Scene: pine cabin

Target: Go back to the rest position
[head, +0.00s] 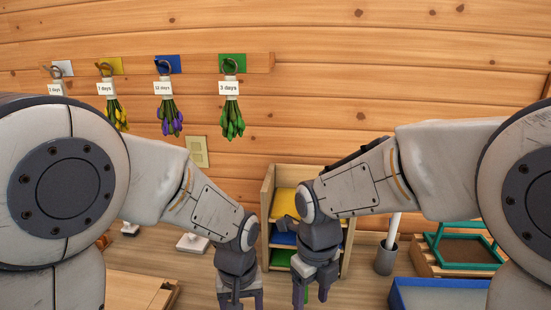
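My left gripper (242,298) hangs pointing down at the bottom centre of the head view. Its fingers look apart, and their tips are cut off by the lower edge. My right gripper (312,290) hangs beside it to the right, pointing down with its fingers apart. I see nothing held in either gripper.
Several tagged herb bunches, including a green one (231,120), hang from a wall rail (200,64). A grey cup (385,260), a teal frame (462,250) and a blue tray (440,296) stand at right. A wooden box (140,290) is at lower left.

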